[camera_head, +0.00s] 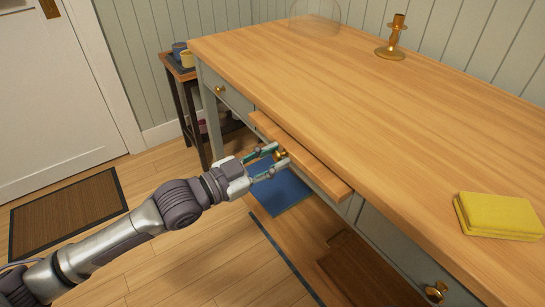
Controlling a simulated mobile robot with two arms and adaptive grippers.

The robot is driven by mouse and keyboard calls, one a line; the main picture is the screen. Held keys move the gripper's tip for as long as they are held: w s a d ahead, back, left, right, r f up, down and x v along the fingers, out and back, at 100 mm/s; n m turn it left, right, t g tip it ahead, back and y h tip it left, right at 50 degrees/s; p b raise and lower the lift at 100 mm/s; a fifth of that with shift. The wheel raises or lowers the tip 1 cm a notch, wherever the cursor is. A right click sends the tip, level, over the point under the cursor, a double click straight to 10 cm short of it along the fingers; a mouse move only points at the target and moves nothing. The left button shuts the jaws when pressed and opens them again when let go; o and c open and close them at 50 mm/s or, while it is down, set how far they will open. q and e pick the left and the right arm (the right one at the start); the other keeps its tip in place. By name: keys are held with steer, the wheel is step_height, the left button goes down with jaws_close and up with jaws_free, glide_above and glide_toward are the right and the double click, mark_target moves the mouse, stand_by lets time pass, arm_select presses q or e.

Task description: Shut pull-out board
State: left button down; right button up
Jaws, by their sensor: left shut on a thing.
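The pull-out board (305,160) is a wooden slab that sticks out a little from under the front edge of the wooden desk (330,85). It has a brass knob (280,155) on its front edge. My left gripper (277,161) reaches in from the left and is shut on this knob, with one finger on each side. The fingers partly hide the knob. My right gripper is not in view.
Drawers with brass knobs flank the board on the left (222,90) and right (410,265). A small side table (180,72) with cups stands behind left. A blue mat (280,190) lies below.

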arm_select(q)
steer(key=shift+w+d, duration=0.1)
steer(key=shift+d, duration=0.1)
steer(key=x, duration=0.3)
steer(key=shift+w+d+p, duration=0.15)
steer(key=shift+d+p, duration=0.05)
steer(key=shift+p, duration=0.2)
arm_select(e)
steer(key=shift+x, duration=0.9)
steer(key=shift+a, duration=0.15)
arm_select(q)
steer(key=c, duration=1.2)
jaws_free()
steer(key=shift+r, duration=0.1)
steer(key=o, duration=0.4)
steer(key=shift+d, duration=0.15)
